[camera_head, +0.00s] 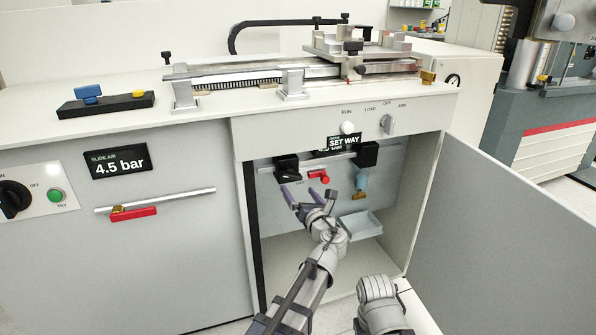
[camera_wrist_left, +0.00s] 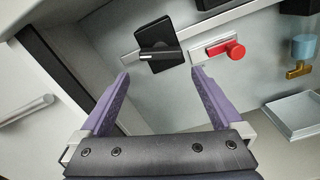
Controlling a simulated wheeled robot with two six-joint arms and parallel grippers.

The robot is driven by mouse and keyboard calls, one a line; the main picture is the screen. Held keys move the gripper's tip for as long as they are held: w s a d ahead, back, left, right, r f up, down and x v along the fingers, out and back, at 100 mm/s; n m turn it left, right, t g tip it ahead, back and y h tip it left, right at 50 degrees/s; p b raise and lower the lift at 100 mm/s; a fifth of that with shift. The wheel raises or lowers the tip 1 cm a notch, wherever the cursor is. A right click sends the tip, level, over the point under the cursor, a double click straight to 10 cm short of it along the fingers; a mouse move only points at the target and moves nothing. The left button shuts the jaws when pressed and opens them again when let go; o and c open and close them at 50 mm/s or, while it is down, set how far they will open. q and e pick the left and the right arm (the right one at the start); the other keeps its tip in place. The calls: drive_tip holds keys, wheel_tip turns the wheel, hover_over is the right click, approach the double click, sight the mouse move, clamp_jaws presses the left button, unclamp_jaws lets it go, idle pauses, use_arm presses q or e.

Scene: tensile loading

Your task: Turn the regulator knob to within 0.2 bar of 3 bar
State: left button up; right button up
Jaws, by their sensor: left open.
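A black knob (camera_head: 287,168) with a pale pointer line sits on the air line inside the open cabinet; it looks like the regulator knob. It also shows in the left wrist view (camera_wrist_left: 158,48), on a dark square body. The display (camera_head: 119,162) labelled "SLIDE AIR" on the left panel reads 4.5 bar. My left gripper (camera_head: 308,197) reaches into the cabinet with its purple fingers apart and empty. In the left wrist view the gripper (camera_wrist_left: 160,76) has the knob ahead, between and beyond its fingertips, with no visible contact. My right gripper is not in view.
A red valve handle (camera_wrist_left: 232,50) is close right of the knob. A blue bowl with a brass fitting (camera_wrist_left: 301,50) and a pale tray (camera_wrist_left: 294,114) are farther right. The cabinet door (camera_head: 510,240) stands open at right.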

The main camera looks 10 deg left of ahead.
sight(292, 179)
use_arm(q)
drive_tip(key=shift+x, duration=3.9)
drive_tip(key=shift+d+r, duration=0.15)
drive_tip(key=shift+r, duration=0.05)
drive_tip(key=c, duration=1.1)
